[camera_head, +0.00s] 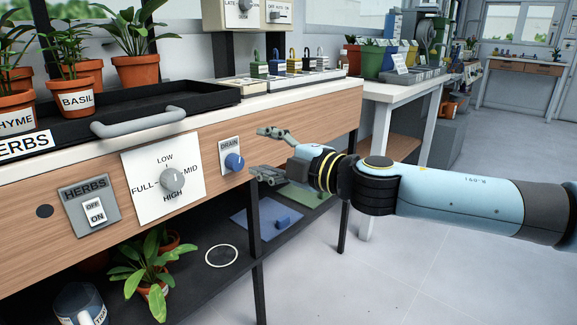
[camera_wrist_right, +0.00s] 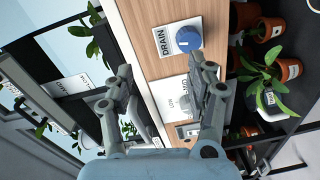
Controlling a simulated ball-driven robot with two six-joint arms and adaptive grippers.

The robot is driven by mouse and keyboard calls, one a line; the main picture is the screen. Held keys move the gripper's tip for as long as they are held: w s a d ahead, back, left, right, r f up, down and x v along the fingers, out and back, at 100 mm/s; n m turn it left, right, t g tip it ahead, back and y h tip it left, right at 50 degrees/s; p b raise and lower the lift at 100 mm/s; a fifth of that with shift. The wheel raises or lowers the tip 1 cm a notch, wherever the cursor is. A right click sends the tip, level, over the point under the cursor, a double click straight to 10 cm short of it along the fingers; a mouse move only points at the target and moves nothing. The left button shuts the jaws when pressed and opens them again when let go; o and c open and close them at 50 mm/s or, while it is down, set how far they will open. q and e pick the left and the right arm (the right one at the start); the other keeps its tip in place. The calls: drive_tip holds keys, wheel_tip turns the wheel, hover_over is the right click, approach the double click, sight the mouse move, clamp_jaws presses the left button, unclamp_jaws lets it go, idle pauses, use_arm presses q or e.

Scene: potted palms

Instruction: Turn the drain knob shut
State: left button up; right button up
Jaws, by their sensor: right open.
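The blue drain knob (camera_head: 235,162) sits on a white plate (camera_head: 230,150) marked DRAIN, on the wooden front of the bench. It also shows in the right wrist view (camera_wrist_right: 188,38), beyond my fingertips and toward the right finger's side. My right gripper (camera_head: 264,152) is open and empty. In the head view it stands just right of the knob, apart from it in the picture. In the right wrist view my open right gripper (camera_wrist_right: 166,74) spreads its two fingers below the knob. My left gripper is not in view.
Left of the knob are a grey dial (camera_head: 172,180) with LOW, MID, HIGH and FULL marks and a HERBS switch (camera_head: 95,211). A grey handle (camera_head: 138,123) juts out above the dial. Potted plants stand on a black tray (camera_head: 190,97). A lower shelf (camera_head: 200,285) holds more pots.

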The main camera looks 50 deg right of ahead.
drive_tip(key=shift+s+d+f+p, duration=0.1)
drive_tip(key=shift+s+p, duration=0.45)
drive_tip(key=shift+s, duration=2.1)
